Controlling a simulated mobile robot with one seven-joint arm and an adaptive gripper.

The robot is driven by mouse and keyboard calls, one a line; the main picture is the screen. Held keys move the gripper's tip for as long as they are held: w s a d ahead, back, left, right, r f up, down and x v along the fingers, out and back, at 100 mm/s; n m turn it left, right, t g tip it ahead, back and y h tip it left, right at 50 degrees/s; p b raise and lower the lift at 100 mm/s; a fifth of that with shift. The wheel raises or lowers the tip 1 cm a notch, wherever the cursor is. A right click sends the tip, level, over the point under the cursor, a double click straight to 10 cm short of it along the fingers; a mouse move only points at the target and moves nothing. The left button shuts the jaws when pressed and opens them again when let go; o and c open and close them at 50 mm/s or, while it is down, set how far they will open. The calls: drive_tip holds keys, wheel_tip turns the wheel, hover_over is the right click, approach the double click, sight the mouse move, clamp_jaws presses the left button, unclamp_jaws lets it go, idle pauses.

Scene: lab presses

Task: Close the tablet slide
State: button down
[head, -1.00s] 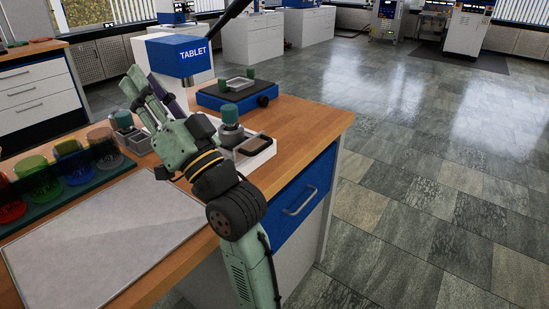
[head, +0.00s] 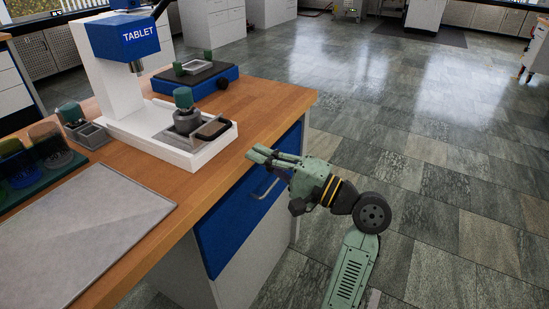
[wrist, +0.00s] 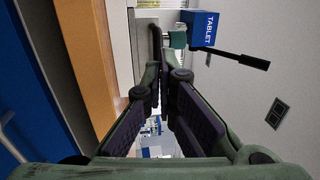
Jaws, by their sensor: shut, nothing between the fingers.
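The tablet press has a blue head (head: 138,40) marked TABLET on a white column, with a white base (head: 165,147) on the wooden bench. The tablet slide (head: 205,131) is a grey piece with a dark loop handle at the right end of the base, out from under the head. A grey die with a green knob (head: 183,98) stands on it. My gripper (head: 257,155) is shut and empty, to the right of the handle and apart from it, by the bench's front edge. In the wrist view the blue head (wrist: 204,27) is beyond my fingers (wrist: 166,82).
A blue device with a black top (head: 195,72) stands behind the press. A small grey holder with a green knob (head: 72,113) is at left, near dark jars (head: 50,146) and a grey mat (head: 85,225). Below the bench is a blue drawer (head: 235,222). Floor at right is clear.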

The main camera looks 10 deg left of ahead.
drive_tip(key=p, duration=0.2)
approach(203, 133)
drive_tip(key=shift+w+a+r, duration=0.2)
drive_tip(key=shift+a+r, duration=0.7)
drive_tip(key=shift+r, duration=0.15)
drive_tip(key=shift+w+a, duration=0.15)
drive_tip(key=shift+a, duration=0.2)
drive_tip(key=x, duration=0.2)
drive_tip(key=f+x, duration=0.1)
drive_tip(key=x, duration=0.2)
drive_tip(key=p+x, duration=0.1)
drive_tip(key=x, duration=0.1)
drive_tip(key=shift+w+a+f, duration=0.1)
drive_tip(key=shift+w+a, duration=0.15)
drive_tip(key=shift+a, duration=0.25)
drive_tip(key=shift+d+f, duration=0.1)
